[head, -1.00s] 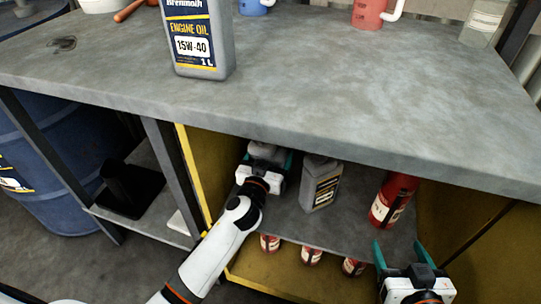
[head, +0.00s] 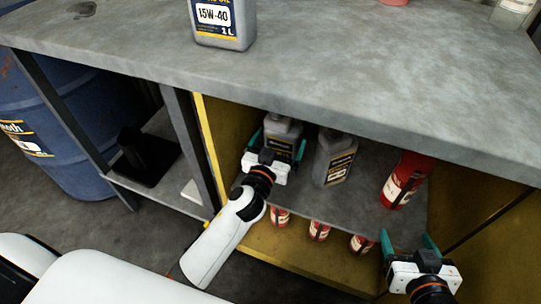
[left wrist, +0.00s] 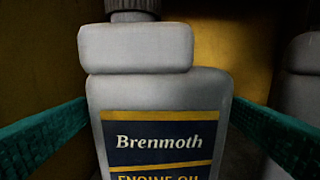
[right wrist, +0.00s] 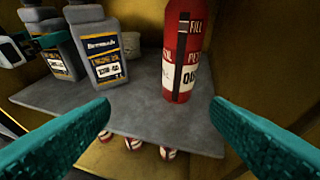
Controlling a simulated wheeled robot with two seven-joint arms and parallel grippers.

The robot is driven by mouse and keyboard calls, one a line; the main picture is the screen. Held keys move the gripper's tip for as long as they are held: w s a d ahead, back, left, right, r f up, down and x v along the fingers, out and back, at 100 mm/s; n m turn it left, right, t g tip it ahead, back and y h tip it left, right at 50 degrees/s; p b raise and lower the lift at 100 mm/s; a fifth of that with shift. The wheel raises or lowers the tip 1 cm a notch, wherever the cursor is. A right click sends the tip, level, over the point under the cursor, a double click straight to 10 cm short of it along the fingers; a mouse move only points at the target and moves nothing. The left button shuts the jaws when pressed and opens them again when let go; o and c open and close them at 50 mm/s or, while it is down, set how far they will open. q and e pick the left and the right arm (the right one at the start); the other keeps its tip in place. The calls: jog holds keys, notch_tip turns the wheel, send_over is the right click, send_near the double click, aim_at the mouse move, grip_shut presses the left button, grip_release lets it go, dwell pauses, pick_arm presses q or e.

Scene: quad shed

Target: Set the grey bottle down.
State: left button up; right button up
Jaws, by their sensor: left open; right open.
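The grey bottle (head: 283,129), with a dark "Brenmoth" engine oil label, stands upright on the middle shelf in the yellow cabinet. My left gripper (head: 278,145) is open in front of it, its teal fingers on either side. In the left wrist view the bottle (left wrist: 160,95) fills the space between the spread fingers; its base is out of that view. In the right wrist view its lower part (right wrist: 62,55) appears to rest on the shelf (right wrist: 145,112). My right gripper (head: 408,243) is open and empty, low at the cabinet's right front.
A second grey bottle (head: 335,160) stands close to the right of the first. Several red items (head: 318,231) are below. The worktop (head: 330,75) overhangs the shelf and carries another oil bottle (head: 225,25).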

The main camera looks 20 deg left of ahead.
pick_arm(q)
jog(key=s+m+g+h, duration=0.1)
jog(key=s+g, duration=0.5)
jog(key=s, duration=1.1)
jog(key=shift+s+a+m+h, duration=0.15)
jog(key=shift+s+m+h, duration=0.15)
jog(key=shift+m+h, duration=0.15)
